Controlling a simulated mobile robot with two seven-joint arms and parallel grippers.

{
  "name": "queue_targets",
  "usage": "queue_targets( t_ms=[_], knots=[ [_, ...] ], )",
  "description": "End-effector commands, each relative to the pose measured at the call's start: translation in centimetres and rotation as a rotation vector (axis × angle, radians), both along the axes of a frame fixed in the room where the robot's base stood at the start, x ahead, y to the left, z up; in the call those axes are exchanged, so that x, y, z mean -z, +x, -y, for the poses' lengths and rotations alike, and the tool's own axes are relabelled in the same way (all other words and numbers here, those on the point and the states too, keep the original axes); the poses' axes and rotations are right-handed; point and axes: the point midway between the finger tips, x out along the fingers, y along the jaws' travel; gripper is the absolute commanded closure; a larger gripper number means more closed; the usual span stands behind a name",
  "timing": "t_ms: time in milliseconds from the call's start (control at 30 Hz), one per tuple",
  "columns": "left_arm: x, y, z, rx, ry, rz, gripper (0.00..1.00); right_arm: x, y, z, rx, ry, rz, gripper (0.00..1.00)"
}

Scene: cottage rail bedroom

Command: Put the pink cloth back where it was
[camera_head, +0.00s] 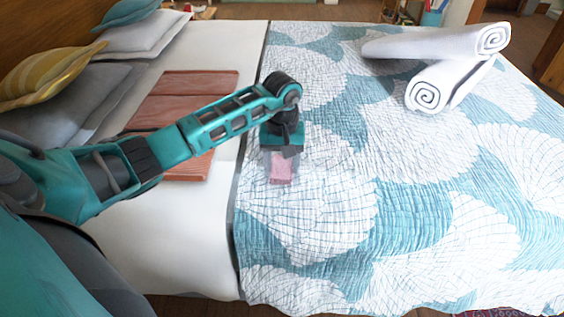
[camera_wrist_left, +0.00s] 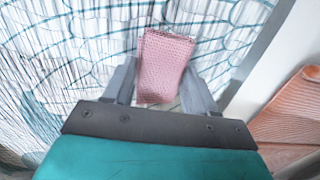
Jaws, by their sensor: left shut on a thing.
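The pink cloth (camera_wrist_left: 166,68) is a small folded piece with a woven texture. In the left wrist view it lies between the two grey fingers of my left gripper (camera_wrist_left: 163,95). In the head view the cloth (camera_head: 281,168) shows just below my left gripper (camera_head: 282,155), over the patterned quilt. The gripper points down and is shut on the cloth. I cannot tell whether the cloth touches the quilt. My right gripper is not in view.
The blue and white quilt (camera_head: 420,210) covers the bed's right side. Two rolled white towels (camera_head: 440,42) lie at the back right. Orange-brown slatted panels (camera_head: 190,95) lie on the white sheet (camera_head: 170,245). Pillows (camera_head: 45,75) are at the left. The quilt's front middle is clear.

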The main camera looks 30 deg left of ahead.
Motion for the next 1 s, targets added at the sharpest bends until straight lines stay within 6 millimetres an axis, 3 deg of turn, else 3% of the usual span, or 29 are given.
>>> queue_targets(
  t_ms=[300, 333, 567, 867, 1000],
  knots=[
    [0.3, 0.1, -0.1, -0.001, 0.002, 0.003, 0.68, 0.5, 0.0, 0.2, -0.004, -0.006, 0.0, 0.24],
    [0.2, 0.1, -0.1, -0.001, 0.001, 0.003, 0.42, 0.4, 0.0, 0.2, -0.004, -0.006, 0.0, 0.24],
    [0.2, 0.1, 0.0, -0.001, 0.001, 0.002, 0.2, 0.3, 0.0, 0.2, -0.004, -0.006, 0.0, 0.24],
    [-0.1, 0.0, 0.0, -0.001, 0.0, 0.001, 0.18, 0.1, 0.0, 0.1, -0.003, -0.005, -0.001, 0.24],
    [-1.6, 0.1, -0.1, -0.001, 0.003, 0.005, 0.18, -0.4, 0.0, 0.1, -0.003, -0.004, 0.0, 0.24]
  ],
)
